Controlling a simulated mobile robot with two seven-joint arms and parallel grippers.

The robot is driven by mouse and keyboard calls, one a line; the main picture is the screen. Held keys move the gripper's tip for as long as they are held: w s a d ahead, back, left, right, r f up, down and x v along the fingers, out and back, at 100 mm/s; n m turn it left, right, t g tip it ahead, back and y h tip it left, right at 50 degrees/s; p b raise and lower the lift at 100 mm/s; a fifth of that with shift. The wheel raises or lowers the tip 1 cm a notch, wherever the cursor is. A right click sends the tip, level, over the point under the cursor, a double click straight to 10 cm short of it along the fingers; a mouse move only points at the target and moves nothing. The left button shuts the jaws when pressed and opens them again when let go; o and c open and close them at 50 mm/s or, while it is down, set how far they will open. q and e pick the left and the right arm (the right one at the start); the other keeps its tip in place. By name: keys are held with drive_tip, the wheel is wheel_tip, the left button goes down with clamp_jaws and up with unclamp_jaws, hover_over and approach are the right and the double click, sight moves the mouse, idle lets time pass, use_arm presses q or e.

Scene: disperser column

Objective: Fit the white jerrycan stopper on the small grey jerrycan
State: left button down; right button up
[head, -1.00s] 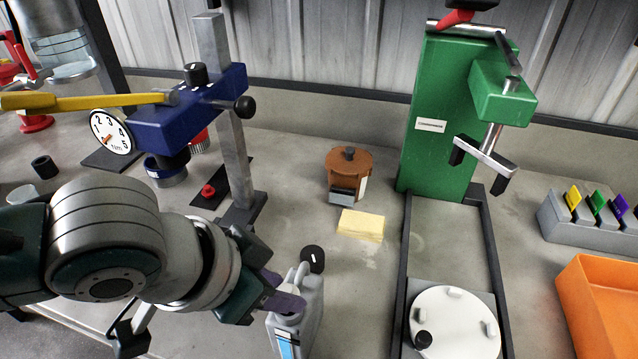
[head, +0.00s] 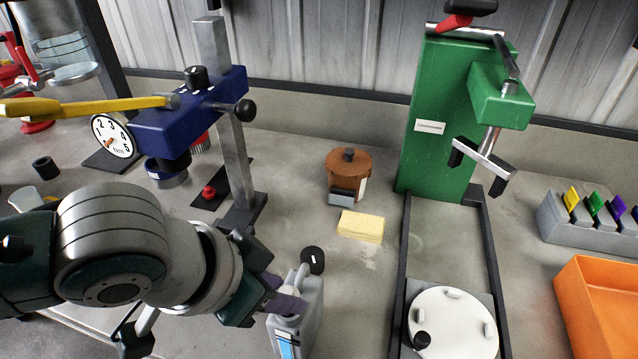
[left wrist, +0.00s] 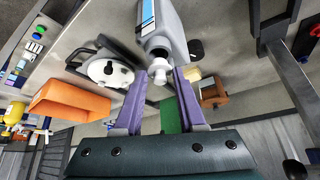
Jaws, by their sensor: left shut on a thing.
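The small grey jerrycan (head: 308,318) stands upright at the front of the bench, with a blue and white label. My left gripper (head: 285,295) is at its top, with purple fingers shut on the white jerrycan stopper. In the left wrist view the stopper (left wrist: 155,88) sits between the fingertips (left wrist: 157,88), in front of the neck of the jerrycan (left wrist: 168,22). Stopper and neck look lined up and very close; I cannot tell whether they touch. The head view largely hides the stopper behind the fingers. My right gripper is not in view.
A black round cap (head: 312,260) is just behind the jerrycan. A yellow sponge (head: 360,226) and a brown pot (head: 348,172) stand farther back. A green press (head: 440,120) with a white turntable (head: 455,325) is to the right. A blue-headed stand (head: 238,160) rises behind my left arm.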

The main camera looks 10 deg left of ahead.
use_arm(q)
drive_tip(key=shift+f+b, duration=0.85)
drive_tip(key=shift+f, duration=0.4)
drive_tip(key=shift+c, duration=2.1)
unclamp_jaws()
drive_tip(key=shift+r, duration=0.1)
drive_tip(key=p+v, duration=0.2)
drive_tip(key=v, duration=0.8)
